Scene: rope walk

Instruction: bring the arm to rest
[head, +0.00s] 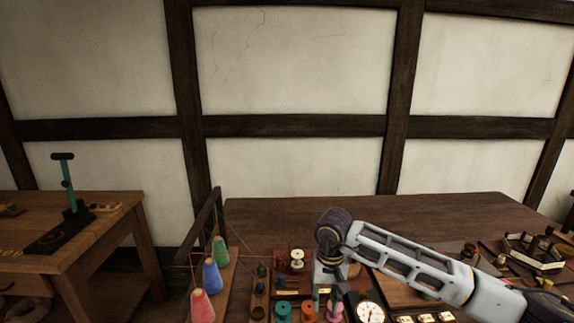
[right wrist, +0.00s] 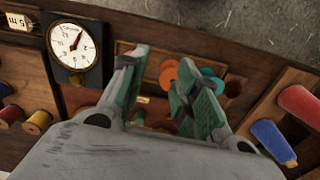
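My right arm reaches in from the right in the head view, bent at a dark joint, with its gripper (head: 328,298) pointing down over the workbench (head: 420,212). In the right wrist view the gripper's two green-padded fingers (right wrist: 160,82) stand apart. I see nothing held between them. Below and beyond them lie a coral spool and teal spools (right wrist: 208,74) in a wooden tray. How high the fingertips are above the tray I cannot tell. My left gripper is not in view.
A white dial gauge (head: 370,312) stands right of the gripper. Pink, blue (head: 211,276) and green thread cones stand at left, beside a dark upright frame (head: 205,222). A white spool (head: 297,258) is close by. Brass-fitted trays (head: 535,252) lie at right. The bench's back is clear.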

